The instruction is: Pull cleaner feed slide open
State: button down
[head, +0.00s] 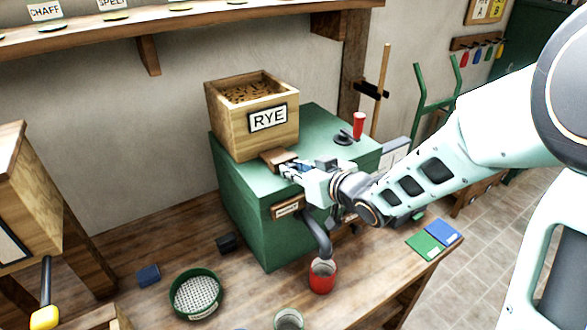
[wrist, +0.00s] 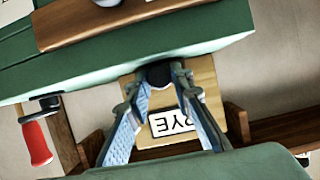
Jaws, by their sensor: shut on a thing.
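The green cleaner (head: 240,195) stands on the bench with the wooden RYE hopper (head: 228,125) on top. The feed slide (head: 277,157), a small wooden board, juts out at the foot of the hopper's front. My gripper (head: 288,168) is at the slide's outer end, over the cleaner's top. In the wrist view my gripper (wrist: 161,80) has its fingertips closed on a dark rounded knob (wrist: 158,74), which I take to be the slide's handle. The fingers hide most of the knob in the head view.
A black crank with a red handle (head: 358,126) stands on the cleaner's top. A red cup (head: 322,276) sits under the spout (head: 318,238). A round sieve (head: 195,294) and green and blue cards (head: 442,232) lie on the bench.

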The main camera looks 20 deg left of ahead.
jog(key=shift+s+d+f, duration=0.1)
jog(key=shift+f, duration=0.05)
jog(key=c, duration=2.1)
grip_release()
jog(key=o, duration=0.4)
jog(key=shift+s+d, duration=0.1)
jog(key=shift+d, duration=0.05)
